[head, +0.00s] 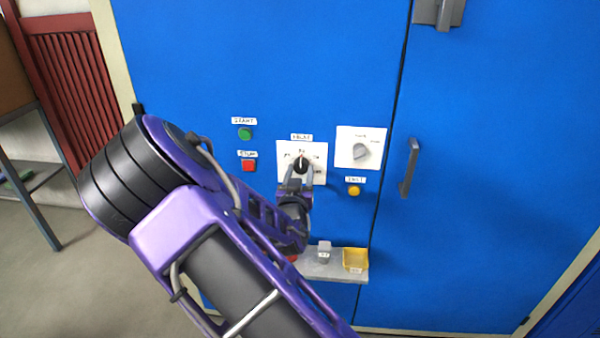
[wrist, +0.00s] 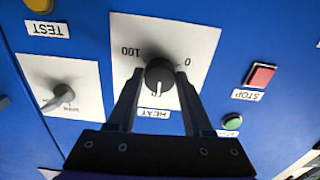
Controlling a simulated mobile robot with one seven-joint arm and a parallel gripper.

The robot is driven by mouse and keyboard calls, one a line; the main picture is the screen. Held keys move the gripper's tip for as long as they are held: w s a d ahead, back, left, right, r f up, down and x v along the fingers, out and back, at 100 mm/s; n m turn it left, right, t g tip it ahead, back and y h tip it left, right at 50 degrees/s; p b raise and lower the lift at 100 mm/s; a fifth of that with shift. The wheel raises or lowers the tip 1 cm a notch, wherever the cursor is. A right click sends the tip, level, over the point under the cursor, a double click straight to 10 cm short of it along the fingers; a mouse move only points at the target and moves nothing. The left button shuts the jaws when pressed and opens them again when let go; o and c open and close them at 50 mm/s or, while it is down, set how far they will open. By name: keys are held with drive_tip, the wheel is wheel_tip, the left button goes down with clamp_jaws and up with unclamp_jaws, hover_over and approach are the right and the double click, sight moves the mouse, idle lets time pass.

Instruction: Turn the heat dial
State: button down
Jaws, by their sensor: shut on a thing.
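The heat dial (head: 301,164) is a round black knob on a white plate (head: 318,150) on the blue cabinet front, below a HEAT label. In the wrist view, which is upside down, the dial (wrist: 159,72) shows a white pointer mark aimed toward the HEAT label (wrist: 154,114), between the printed 0 and 100. My gripper (head: 299,182) reaches the dial from below in the head view. In the wrist view my gripper (wrist: 159,84) has one finger on each side of the knob, shut on it. The finger contact is partly hidden in the head view.
A second grey knob (head: 361,152) is right of the dial. A green button (head: 245,133) and red button (head: 248,166) are left; a yellow button (head: 353,191) is lower right. A small shelf (head: 315,269) with a yellow bin (head: 355,259) and a door handle (head: 409,167) also stick out.

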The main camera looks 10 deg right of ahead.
drive_tip(key=n+p, duration=0.1)
drive_tip(key=n, duration=0.5)
drive_tip(key=n+p, duration=0.1)
drive_tip(key=n, duration=0.4)
drive_tip(key=shift+d+r+n, duration=0.1)
drive_tip(key=shift+n, duration=0.3)
drive_tip(key=n+p, duration=0.1)
drive_tip(key=n, duration=0.5)
drive_tip(key=shift+n+p, duration=0.3)
drive_tip(key=n, duration=0.4)
drive_tip(key=shift+n, duration=0.7)
drive_tip(key=shift+c, duration=1.6)
unclamp_jaws()
